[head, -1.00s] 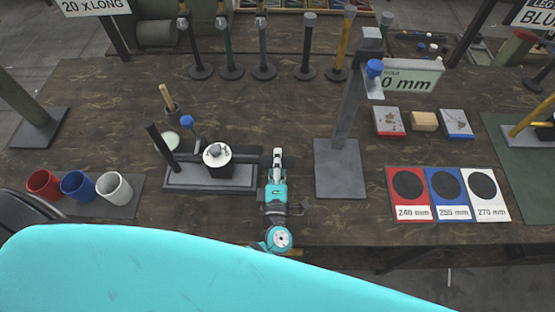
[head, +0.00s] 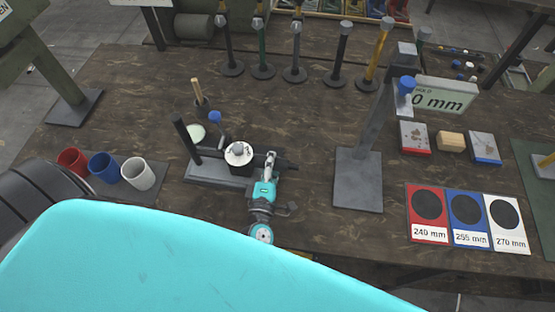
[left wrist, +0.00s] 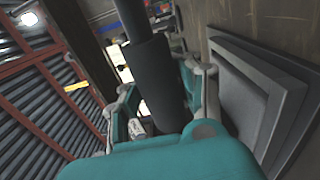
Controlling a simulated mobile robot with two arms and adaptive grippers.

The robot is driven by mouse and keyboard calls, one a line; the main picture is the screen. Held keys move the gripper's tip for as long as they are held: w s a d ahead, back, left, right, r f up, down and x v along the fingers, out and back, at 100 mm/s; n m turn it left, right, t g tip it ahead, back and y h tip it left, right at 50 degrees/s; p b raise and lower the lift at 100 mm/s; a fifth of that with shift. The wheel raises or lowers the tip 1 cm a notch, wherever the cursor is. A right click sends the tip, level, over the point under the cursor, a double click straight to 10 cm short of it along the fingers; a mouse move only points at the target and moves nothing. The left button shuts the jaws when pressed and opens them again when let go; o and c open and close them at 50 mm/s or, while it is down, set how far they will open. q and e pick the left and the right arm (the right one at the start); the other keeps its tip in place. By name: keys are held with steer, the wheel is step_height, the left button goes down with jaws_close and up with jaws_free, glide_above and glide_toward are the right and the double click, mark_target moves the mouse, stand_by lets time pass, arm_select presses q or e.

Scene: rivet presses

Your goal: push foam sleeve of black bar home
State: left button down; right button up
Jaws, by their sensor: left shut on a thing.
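My left gripper (head: 270,162) is at the right end of the grey press fixture (head: 205,173), close to the dial-topped black block (head: 240,155). In the left wrist view its fingers (left wrist: 165,95) are shut around a thick dark foam sleeve (left wrist: 155,70). The thinner black bar (left wrist: 130,18) runs out of the sleeve's far end. How far the sleeve sits along the bar is hard to tell. My right gripper is not in view.
A grey press column (head: 362,150) stands right of the gripper. Red, blue and white cups (head: 138,173) are at the left. Several upright bars on round stands (head: 295,72) line the back. Marked pads (head: 467,220) lie at the right. The table in front of the stands is mostly clear.

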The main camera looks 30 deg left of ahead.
arm_select(q)
steer(key=c, duration=1.5)
jaws_free()
steer(key=shift+s+f, duration=0.2)
steer(key=shift+f, duration=0.05)
steer(key=o, duration=0.6)
steer(key=shift+s+a+r, duration=0.1)
steer(key=shift+s+r, duration=0.05)
steer(key=shift+s, duration=0.15)
steer(key=v, duration=1.1)
steer(key=shift+s, duration=0.25)
